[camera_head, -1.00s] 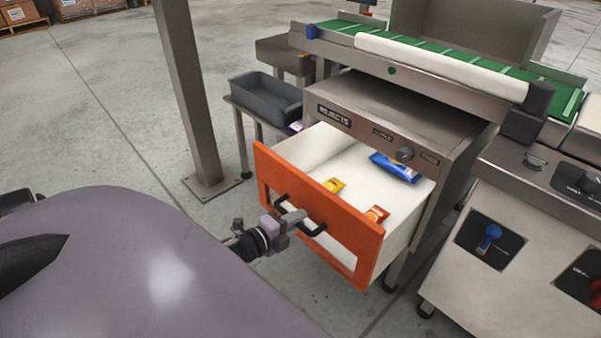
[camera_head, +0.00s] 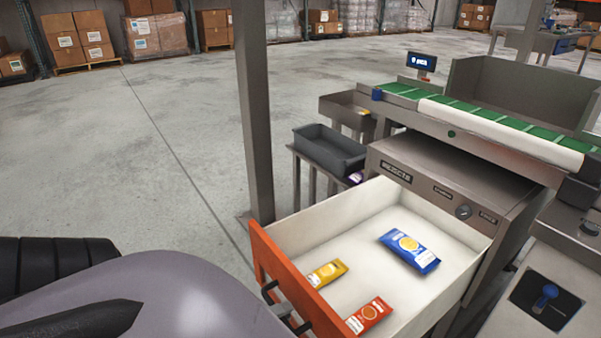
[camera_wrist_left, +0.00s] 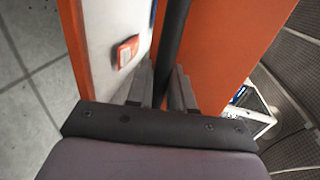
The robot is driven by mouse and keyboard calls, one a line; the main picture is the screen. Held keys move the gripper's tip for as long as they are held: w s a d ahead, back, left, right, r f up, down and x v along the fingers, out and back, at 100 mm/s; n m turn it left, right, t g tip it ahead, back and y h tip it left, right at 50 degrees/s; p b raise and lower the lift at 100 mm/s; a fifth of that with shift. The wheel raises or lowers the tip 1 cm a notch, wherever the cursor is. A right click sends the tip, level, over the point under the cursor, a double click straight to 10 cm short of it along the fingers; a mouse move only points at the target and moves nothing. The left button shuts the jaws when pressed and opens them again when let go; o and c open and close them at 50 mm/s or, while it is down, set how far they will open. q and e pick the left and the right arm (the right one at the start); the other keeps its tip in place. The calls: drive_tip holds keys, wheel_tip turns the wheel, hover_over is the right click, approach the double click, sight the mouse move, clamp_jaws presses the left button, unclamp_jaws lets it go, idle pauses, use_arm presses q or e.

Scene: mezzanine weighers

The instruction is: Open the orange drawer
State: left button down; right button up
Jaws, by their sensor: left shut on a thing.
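The orange drawer (camera_head: 268,256) is pulled well out of the grey rejects cabinet (camera_head: 436,175), with its white inside in plain view. Its dark handle (camera_head: 270,288) is on the front panel. In the left wrist view, the handle bar (camera_wrist_left: 174,35) passes between the fingers of my left gripper (camera_wrist_left: 163,86), which is shut on it. The orange panel (camera_wrist_left: 228,45) is close by. In the head view my left gripper (camera_head: 284,309) shows only in small part at the handle. My right gripper is not in view.
In the drawer lie a blue packet (camera_head: 409,250), a yellow packet (camera_head: 327,273) and a red packet (camera_head: 370,316). A grey post (camera_head: 254,110) stands left of the cabinet, near a dark tray (camera_head: 329,148). A green conveyor (camera_head: 480,112) runs above. Open floor lies left.

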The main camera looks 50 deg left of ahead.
use_arm(q)
drive_tip(key=f+v, duration=0.1)
drive_tip(key=v, duration=0.7)
drive_tip(key=shift+f+p, duration=0.3)
drive_tip(key=shift+p, duration=0.15)
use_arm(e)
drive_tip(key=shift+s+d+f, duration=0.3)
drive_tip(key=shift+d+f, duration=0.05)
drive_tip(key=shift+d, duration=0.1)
use_arm(q)
drive_tip(key=shift+s, duration=0.15)
drive_tip(key=c, duration=1.2)
unclamp_jaws()
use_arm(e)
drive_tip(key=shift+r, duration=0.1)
use_arm(q)
drive_tip(key=shift+o, duration=0.2)
drive_tip(key=p+v, duration=0.1)
drive_tip(key=v, duration=0.6)
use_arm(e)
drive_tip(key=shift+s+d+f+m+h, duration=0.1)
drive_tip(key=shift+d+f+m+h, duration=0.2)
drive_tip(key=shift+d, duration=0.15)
use_arm(q)
drive_tip(key=shift+a, duration=0.1)
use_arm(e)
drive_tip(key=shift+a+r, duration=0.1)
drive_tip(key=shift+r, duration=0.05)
